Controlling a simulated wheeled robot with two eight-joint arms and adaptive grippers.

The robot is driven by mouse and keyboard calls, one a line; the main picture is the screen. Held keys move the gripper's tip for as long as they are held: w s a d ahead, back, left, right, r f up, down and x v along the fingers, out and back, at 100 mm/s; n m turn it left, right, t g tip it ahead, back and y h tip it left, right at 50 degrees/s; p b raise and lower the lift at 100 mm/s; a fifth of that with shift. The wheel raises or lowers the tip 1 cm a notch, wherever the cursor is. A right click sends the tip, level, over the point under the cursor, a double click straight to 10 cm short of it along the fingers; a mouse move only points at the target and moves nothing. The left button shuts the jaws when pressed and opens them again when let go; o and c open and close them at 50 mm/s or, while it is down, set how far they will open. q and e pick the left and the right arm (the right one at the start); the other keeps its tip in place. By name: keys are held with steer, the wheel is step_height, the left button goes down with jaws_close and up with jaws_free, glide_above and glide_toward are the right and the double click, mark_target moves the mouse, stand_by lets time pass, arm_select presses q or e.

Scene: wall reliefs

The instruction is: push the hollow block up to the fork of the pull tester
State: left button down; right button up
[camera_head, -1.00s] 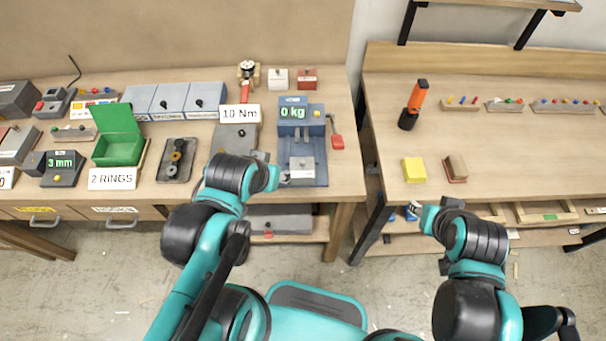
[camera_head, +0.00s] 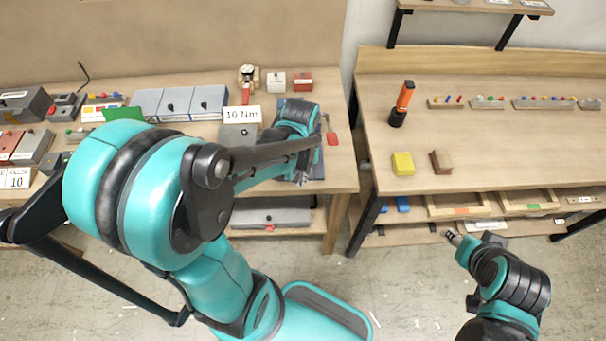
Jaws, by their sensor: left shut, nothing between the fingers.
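The right bench holds a yellow block (camera_head: 403,163), a brown block (camera_head: 441,161) and an orange-black tool (camera_head: 402,104).

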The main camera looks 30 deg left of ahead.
arm_select(q)
step_height(320, 180, down, 6)
steer(key=shift+f+b, duration=0.15)
steer(key=shift+b, duration=0.95)
steer(key=w, duration=0.1)
steer(key=a, duration=0.1)
steer(key=w, duration=0.1)
steer(key=shift+w+a+f, duration=0.25)
steer(key=shift+w, duration=0.05)
steer(key=shift+w+a+r+b, duration=0.1)
steer(key=shift+w+a+b, duration=0.2)
steer(key=shift+w, duration=0.1)
steer(key=w+a, duration=0.1)
steer(key=w, duration=0.2)
steer(key=w+a, duration=0.2)
steer(key=w+a+b, duration=0.1)
steer(key=w+a, duration=0.1)
steer(key=w, duration=0.1)
steer(key=shift+w+a, duration=0.1)
steer(key=shift+w, duration=0.2)
steer(key=shift+w+a, duration=0.3)
steer(key=shift+w, duration=0.15)
